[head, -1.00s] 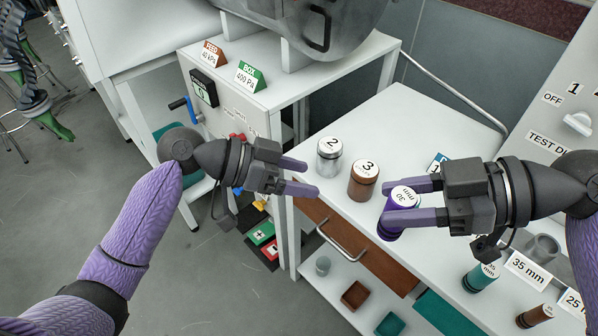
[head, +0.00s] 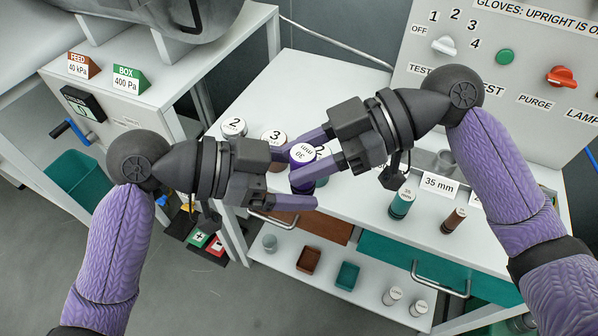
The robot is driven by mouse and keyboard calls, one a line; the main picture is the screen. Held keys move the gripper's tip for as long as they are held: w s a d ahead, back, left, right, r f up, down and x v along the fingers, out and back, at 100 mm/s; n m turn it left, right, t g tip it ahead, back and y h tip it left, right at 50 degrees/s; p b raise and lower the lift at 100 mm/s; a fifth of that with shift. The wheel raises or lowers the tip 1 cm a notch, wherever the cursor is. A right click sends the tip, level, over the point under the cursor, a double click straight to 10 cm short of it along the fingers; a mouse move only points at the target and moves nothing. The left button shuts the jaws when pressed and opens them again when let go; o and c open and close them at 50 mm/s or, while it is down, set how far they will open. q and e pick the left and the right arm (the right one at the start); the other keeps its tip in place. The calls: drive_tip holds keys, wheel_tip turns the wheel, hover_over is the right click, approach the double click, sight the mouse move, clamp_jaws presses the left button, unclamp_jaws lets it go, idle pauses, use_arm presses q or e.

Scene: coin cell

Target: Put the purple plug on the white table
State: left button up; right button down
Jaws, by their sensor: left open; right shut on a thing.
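The purple plug (head: 303,155), with a white top marked 30 mm, is between the fingers of my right gripper (head: 312,160), which is shut on it. My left gripper (head: 298,176) is open, and its fingers reach in from the left close around the plug, overlapping it in the picture. Whether they touch it I cannot tell. The white table (head: 300,82) lies behind and under both grippers. The plug is over its front part; the gap beneath it is hidden.
A silver cylinder marked 2 (head: 234,128) and a brown one marked 3 (head: 273,138) stand left of the plug, partly hidden. The table's back is clear.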

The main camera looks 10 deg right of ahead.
use_arm(q)
drive_tip(key=shift+d+f, duration=0.15)
drive_tip(key=shift+d, duration=0.3)
clamp_jaws()
use_arm(e)
drive_tip(key=shift+c, duration=1.2)
unclamp_jaws()
